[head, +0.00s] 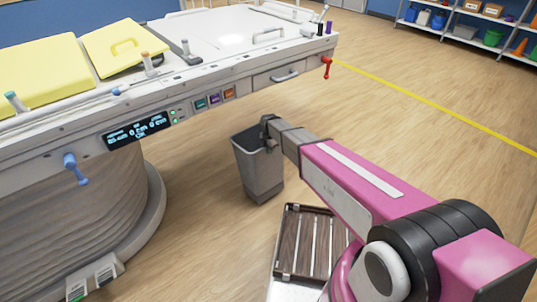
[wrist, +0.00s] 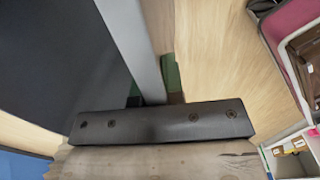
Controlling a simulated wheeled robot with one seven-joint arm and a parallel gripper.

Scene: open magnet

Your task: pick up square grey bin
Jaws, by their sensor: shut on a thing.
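The square grey bin (head: 260,178) is upright below the front edge of the magnet table in the head view. My gripper (head: 268,132) comes from the right and is shut on the bin's upper rim. In the wrist view the rim of the bin (wrist: 138,45) runs as a light grey strip between the fingers of my gripper (wrist: 153,92). The dark area left of the strip looks like the bin's side or inside. I cannot tell whether the bin's base touches the floor. My gripper hides part of the rim.
The magnet table (head: 170,105) with yellow pads (head: 45,68) stands close behind and left of the bin. A red handle (head: 327,67) juts from its edge. A slatted wooden rack (head: 305,243) lies below my arm. Open floor spreads right, toward shelves (head: 475,28).

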